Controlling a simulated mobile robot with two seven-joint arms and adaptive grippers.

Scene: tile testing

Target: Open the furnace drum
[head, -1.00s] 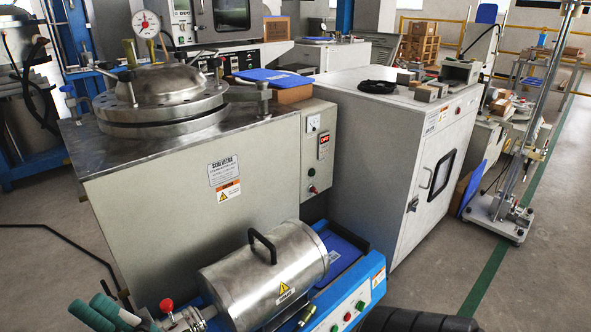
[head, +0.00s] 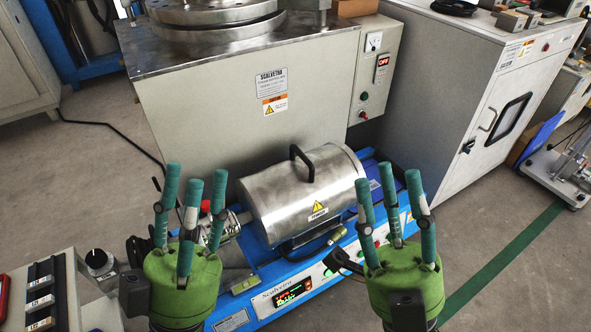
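The furnace drum (head: 290,200) is a silver metal cylinder with a black handle (head: 302,163) on top and a yellow warning label on its front. Its upper shell looks closed over the blue base (head: 262,305). My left gripper (head: 193,185) is in front of the drum's left end, its green fingers pointing up and spread apart, empty. My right gripper (head: 393,200) is in front of the drum's right end, its fingers also up, spread and empty. Both appear apart from the handle. The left gripper partly hides the fittings at the drum's left end.
A large grey cabinet (head: 215,130) with a round metal lid stands right behind the drum. A white cabinet (head: 450,100) with a door stands at right. A bench (head: 75,270) with labelled black blocks is at lower left. Floor is clear at lower right.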

